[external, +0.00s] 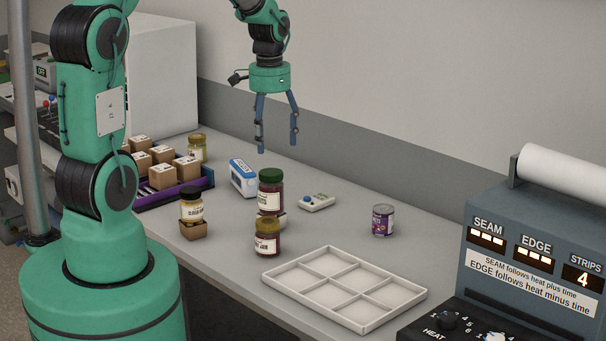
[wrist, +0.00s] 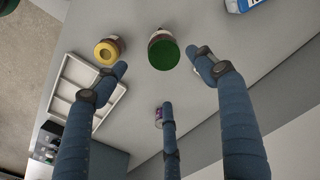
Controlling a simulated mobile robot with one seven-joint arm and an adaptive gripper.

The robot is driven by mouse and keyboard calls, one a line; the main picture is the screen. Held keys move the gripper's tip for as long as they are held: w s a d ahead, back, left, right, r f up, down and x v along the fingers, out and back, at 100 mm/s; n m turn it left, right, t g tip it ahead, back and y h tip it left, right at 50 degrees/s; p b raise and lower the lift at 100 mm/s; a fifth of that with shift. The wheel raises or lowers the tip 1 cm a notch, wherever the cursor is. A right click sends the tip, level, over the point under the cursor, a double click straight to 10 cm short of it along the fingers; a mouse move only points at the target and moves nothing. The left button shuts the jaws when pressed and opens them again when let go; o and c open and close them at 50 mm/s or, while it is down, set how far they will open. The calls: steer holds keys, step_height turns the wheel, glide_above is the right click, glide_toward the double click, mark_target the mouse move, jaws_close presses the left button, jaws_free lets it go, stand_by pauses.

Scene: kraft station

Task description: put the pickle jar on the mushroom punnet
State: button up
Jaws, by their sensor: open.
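My gripper (external: 278,146) is open and empty, pointing down high above the counter; its blue fingers also show spread in the wrist view (wrist: 163,76). No label can be read as pickles. A green-lidded jar (external: 270,190) with dark red contents stands below the gripper; its lid shows between the fingers in the wrist view (wrist: 164,54). A yellow-lidded red jar (external: 267,238) is in front of it. A pale greenish jar (external: 197,149) stands at the back left. A small brown carton (external: 194,230), possibly the mushroom punnet, has a black-lidded jar (external: 191,209) apparently on top.
A blue-and-white box (external: 243,177) and a small grey device (external: 317,203) lie behind the jars. A purple can (external: 383,220) and an empty divided white tray (external: 272,278) are to the right. A crate of cartons (external: 205,181) is at left.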

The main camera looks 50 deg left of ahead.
steer(key=s+d+r+t, duration=0.1)
steer(key=s+d+r, duration=0.45)
steer(key=r, duration=0.35)
steer(key=s+d+r+t, duration=0.2)
steer(key=s+d+r, duration=0.2)
steer(key=s+r, duration=0.3)
steer(key=s+d+r+n+t, duration=0.1)
steer(key=s+d+r, duration=0.2)
steer(key=s, duration=0.4)
steer(key=s+d+r+t, duration=0.1)
steer(key=s+d+r, duration=0.2)
steer(key=s, duration=0.5)
steer(key=shift+s+d+r+n, duration=0.15)
steer(key=shift+d+r+n, duration=0.25)
steer(key=shift+r, duration=0.3)
step_height(320, 180, down, 6)
steer(key=b, duration=0.6)
steer(key=shift+r, duration=0.1)
